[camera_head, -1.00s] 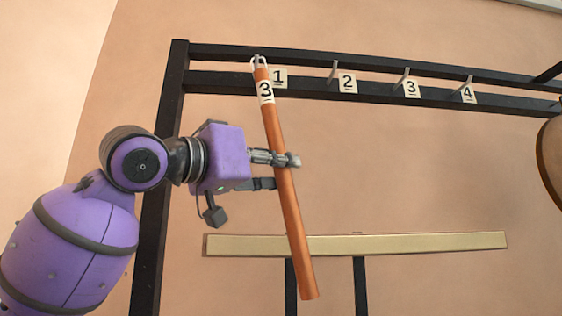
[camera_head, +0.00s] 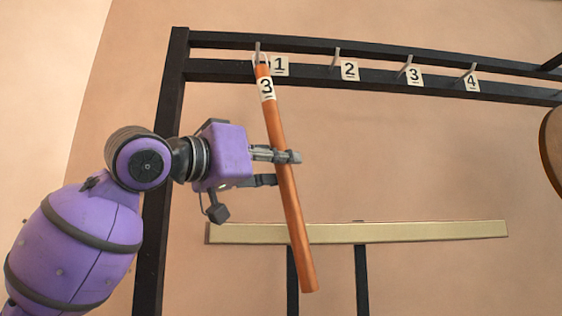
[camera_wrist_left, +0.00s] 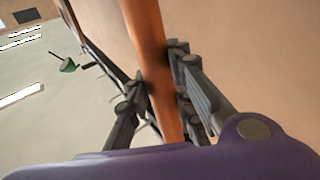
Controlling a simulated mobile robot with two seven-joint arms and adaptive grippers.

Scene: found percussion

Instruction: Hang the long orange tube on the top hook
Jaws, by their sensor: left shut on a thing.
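The long orange tube (camera_head: 284,185) hangs near upright, its lower end leaning right, with a tag reading 3 near its top. My left gripper (camera_head: 277,168) is shut on it around mid-length; the fingers also show on both sides of the tube in the wrist view (camera_wrist_left: 163,90). The tube's top end is right at the leftmost hook (camera_head: 257,50), beside the plate marked 1 (camera_head: 280,65). A small pale loop at the top is hard to make out, and I cannot tell whether it is over the hook. My right gripper is not in view.
The black rack (camera_head: 400,50) carries further hooks beside plates marked 2 (camera_head: 349,71), 3 (camera_head: 415,77) and 4 (camera_head: 472,82), all empty. A pale yellow bar (camera_head: 400,231) on black posts crosses behind the tube's lower part. A brown rounded object (camera_head: 553,155) is at the right edge.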

